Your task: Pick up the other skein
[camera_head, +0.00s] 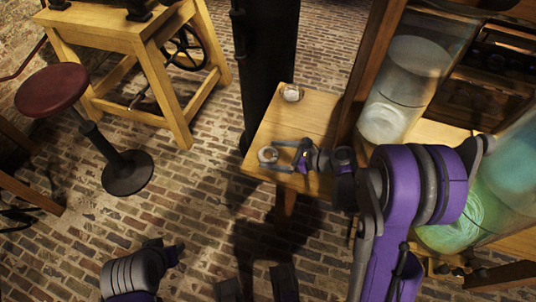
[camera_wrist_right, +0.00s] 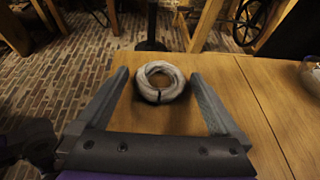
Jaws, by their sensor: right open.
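A whitish-grey ring-shaped skein (camera_head: 267,155) lies flat near the left edge of the small wooden table; in the right wrist view it (camera_wrist_right: 160,82) shows a dark band at its near side. My right gripper (camera_head: 277,156) is open and low over the table, its fingers pointing left. In the wrist view the skein is between and slightly beyond the fingertips (camera_wrist_right: 158,76), with gaps on both sides. A second small round pale object (camera_head: 291,93) stands farther back on the table; it is too small to identify.
The wooden table (camera_head: 310,112) is otherwise mostly bare. A wooden post (camera_head: 366,70) and a large cloudy glass jar (camera_head: 403,85) stand to its right. Another jar (camera_head: 455,225) holds a green coil. A black column (camera_head: 270,60) rises behind the table; a red stool (camera_head: 52,90) stands left.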

